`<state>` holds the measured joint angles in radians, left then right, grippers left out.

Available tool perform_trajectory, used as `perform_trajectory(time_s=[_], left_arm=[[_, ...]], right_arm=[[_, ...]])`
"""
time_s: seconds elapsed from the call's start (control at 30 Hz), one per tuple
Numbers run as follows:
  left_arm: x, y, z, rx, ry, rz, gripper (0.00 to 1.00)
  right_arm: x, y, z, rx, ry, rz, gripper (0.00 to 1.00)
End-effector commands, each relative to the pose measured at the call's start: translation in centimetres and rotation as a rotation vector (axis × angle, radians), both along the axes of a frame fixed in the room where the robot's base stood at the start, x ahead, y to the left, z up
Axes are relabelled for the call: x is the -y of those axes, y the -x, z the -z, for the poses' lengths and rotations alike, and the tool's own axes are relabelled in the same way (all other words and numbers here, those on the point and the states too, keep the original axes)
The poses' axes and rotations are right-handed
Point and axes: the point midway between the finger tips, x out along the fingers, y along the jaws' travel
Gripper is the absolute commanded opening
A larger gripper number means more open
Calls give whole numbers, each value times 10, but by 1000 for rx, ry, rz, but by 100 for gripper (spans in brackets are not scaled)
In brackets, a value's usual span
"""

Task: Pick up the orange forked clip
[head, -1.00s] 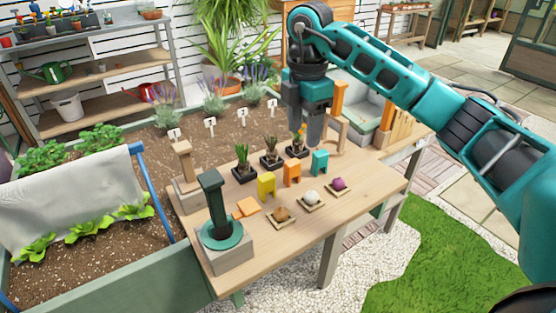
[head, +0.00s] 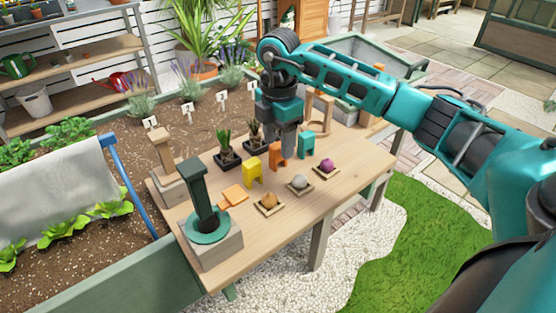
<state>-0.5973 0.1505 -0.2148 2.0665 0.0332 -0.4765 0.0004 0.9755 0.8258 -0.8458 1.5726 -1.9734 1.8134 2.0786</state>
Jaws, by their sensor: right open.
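The orange forked clip (head: 277,154) stands upright on the wooden table, between a yellow forked clip (head: 253,174) on its left and a teal forked clip (head: 306,146) on its right. My right gripper (head: 283,146) points down right at the orange clip, its jaws open. Its grey fingers overlap the clip in the picture and partly hide it. I cannot tell whether the fingers touch it or stand around it. My left gripper is out of view.
Small potted plants (head: 228,158) stand close behind the clips. Small trays with an orange-brown (head: 269,201), a grey (head: 299,182) and a purple heap (head: 327,166) lie in front. A dark green post (head: 203,190) stands front left. The table's front right is clear.

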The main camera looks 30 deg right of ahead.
Motion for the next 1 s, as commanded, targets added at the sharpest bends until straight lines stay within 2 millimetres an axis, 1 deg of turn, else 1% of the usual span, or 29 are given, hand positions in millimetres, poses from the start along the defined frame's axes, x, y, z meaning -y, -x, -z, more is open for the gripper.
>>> perform_trajectory(time_s=[0.03, 0.2, 0.47, 0.9, 0.97, 1.0], left_arm=[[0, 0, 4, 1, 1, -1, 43], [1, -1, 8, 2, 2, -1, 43], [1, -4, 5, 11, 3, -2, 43], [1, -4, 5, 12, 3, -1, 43], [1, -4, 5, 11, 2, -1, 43], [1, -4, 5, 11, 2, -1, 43]], right_arm=[[-2, 2, 11, -4, 1, -1, 55], [-2, 3, 34, -4, 0, 0, 55], [-3, 2, 36, -1, 0, -1, 54], [-3, 2, 36, -1, 0, -1, 12], [-3, 2, 36, -1, 0, -1, 8], [-3, 2, 36, -1, 0, -1, 8]])
